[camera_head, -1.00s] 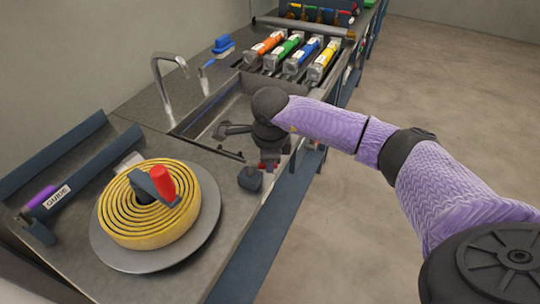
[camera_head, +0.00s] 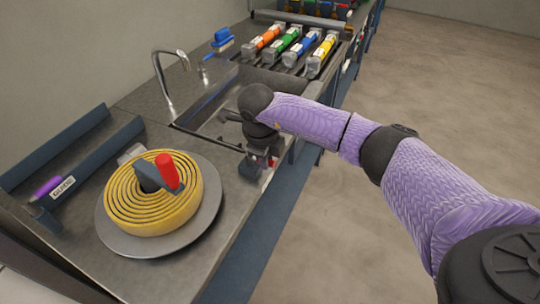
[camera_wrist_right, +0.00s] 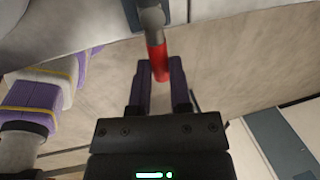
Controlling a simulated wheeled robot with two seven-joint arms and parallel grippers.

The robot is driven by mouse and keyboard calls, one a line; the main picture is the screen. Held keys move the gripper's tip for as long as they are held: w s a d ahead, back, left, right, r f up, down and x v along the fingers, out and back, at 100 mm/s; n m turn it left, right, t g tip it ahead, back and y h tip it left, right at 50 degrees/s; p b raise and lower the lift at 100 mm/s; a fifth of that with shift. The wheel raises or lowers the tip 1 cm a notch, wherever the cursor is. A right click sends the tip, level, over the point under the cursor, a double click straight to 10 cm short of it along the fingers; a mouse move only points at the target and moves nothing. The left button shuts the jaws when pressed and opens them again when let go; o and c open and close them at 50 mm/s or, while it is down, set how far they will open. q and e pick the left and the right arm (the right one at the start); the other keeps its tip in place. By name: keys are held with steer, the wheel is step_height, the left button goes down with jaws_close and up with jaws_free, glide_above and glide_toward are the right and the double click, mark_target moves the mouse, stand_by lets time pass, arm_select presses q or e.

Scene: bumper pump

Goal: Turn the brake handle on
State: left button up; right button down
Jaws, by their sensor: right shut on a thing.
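The brake handle (camera_wrist_right: 157,58), a red grip on a grey stem, shows in the right wrist view between the two purple-sided fingers of my right gripper (camera_wrist_right: 161,75). The right gripper is shut on the red grip. In the head view the right gripper (camera_head: 262,158) points down at the counter's front edge, beside the sink; my wrist hides most of the handle there. My left gripper is not in view.
A yellow hose coil (camera_head: 150,215) with a red-handled crank (camera_head: 167,171) sits on a round grey plate at the counter's near end. A tap (camera_head: 160,75) stands behind the sink. Several coloured cylinders (camera_head: 290,42) lie beyond. The floor at right is clear.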

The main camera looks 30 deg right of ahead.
stand_by(0.3)
steer(key=c, duration=0.5)
jaws_free()
steer(key=shift+c, duration=0.2)
step_height(320, 180, up, 10)
steer(key=s+a+p, duration=0.1)
steer(key=p, duration=0.1)
steer(key=shift+a+f, duration=0.15)
steer(key=shift+a, duration=0.2)
